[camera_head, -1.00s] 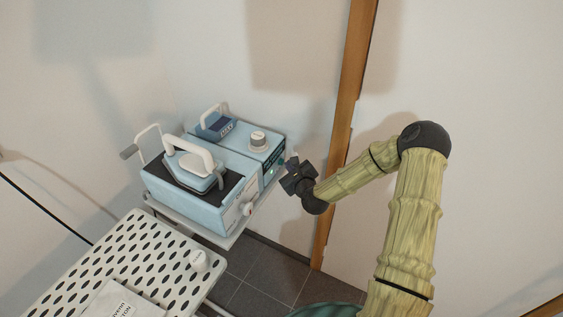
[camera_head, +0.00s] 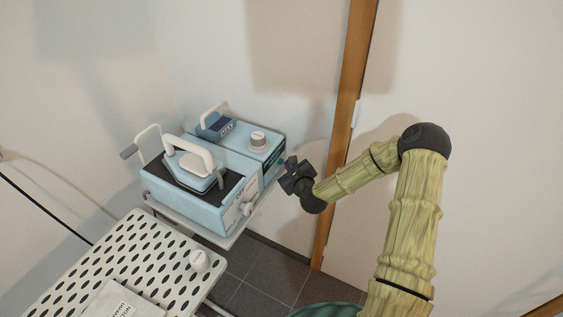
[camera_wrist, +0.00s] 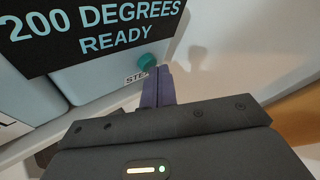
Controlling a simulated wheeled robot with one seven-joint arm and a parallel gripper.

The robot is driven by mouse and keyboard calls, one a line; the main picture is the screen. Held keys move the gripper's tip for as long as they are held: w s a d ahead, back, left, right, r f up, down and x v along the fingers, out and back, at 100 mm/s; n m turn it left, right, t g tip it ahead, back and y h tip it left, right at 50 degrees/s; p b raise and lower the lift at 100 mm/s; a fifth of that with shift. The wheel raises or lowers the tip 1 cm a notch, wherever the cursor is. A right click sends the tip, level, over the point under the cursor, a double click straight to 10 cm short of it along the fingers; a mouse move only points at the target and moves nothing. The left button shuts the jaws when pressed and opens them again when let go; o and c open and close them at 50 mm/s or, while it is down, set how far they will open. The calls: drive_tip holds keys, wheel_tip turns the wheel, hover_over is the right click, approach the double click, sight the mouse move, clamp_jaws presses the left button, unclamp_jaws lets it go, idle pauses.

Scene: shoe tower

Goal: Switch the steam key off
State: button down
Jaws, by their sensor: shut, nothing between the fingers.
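The steam key is a small round teal button (camera_wrist: 149,62) on the front of the light blue steam station, above a label reading "STE", the rest hidden by my fingers. My gripper (camera_wrist: 158,84) is shut and empty, its purple fingertips right at the key's lower right edge in the wrist view. I cannot tell whether they touch it. In the head view my gripper (camera_head: 284,170) is at the right front face of the station (camera_head: 240,147), and the key cannot be made out there.
A black display (camera_wrist: 95,35) reads "200 DEGREES READY" beside the key. An iron (camera_head: 195,170) rests on the station, with a dial (camera_head: 258,139) behind. A perforated ironing board (camera_head: 130,262) stands in front. A wooden post (camera_head: 345,130) is right of my gripper.

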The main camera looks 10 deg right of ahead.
drive_tip(key=shift+s+d, duration=0.15)
drive_tip(key=shift+d, duration=0.05)
drive_tip(key=s+d, duration=0.2)
drive_tip(key=d, duration=0.1)
drive_tip(key=s+d, duration=0.1)
drive_tip(key=shift+s+d, duration=0.25)
drive_tip(key=shift+d, duration=0.15)
idle(0.4)
drive_tip(key=shift+a, duration=0.1)
